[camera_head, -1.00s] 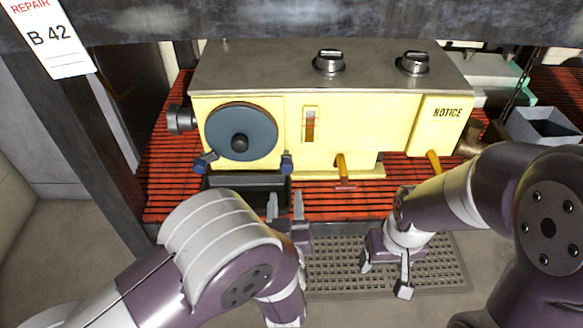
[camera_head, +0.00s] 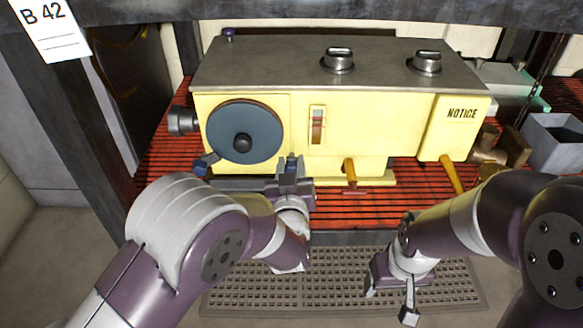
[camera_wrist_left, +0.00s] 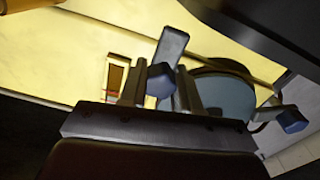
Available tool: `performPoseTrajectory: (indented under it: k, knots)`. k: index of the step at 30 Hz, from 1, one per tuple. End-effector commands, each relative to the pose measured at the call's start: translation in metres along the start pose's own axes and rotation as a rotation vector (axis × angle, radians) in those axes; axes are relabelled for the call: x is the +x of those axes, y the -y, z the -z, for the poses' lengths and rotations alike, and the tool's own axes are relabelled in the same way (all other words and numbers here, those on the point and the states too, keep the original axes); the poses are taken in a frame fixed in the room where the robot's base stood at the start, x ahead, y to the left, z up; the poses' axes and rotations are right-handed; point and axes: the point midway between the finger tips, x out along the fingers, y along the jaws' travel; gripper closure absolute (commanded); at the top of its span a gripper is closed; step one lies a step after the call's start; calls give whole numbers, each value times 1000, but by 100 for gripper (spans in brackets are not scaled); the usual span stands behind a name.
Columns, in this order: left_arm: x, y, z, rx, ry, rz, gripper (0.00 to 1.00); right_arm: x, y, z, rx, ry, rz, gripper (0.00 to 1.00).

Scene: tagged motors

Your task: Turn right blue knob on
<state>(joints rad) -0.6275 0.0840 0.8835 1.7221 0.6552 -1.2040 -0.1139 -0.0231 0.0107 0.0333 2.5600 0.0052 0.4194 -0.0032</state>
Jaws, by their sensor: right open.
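The yellow machine (camera_head: 400,125) stands on a red slatted bench. Its right blue knob is almost hidden by my left gripper (camera_head: 290,170) in the head view. In the left wrist view the right blue knob (camera_wrist_left: 160,79) sits between the two fingers of my left gripper (camera_wrist_left: 160,92), with a grey bar behind it. The fingers flank it closely; I cannot tell whether they touch it. The left blue knob (camera_head: 203,165) is left of the gripper, and also shows in the left wrist view (camera_wrist_left: 292,121). My right gripper (camera_head: 390,297) is open and empty, low in front of the bench.
A blue-grey disc (camera_head: 241,133) is on the machine's front, left of a small gauge (camera_head: 317,125). Orange levers (camera_head: 350,172) hang below the front. Two metal knobs (camera_head: 338,60) stand on top. A grey bin (camera_head: 553,140) is at right; a perforated mat (camera_head: 330,290) lies below.

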Motion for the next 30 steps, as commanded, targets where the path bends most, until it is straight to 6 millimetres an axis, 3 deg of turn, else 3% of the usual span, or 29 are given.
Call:
performPoseTrajectory:
  k: [20, 30]
  knots:
    - [0, 0, 0, 47, 3, 0, 99, -9, 0, 1, 0, 0, 0, 31]
    - [-1, -1, 4, 190, 9, 0, 99, -36, 0, 4, 0, 0, 0, 31]
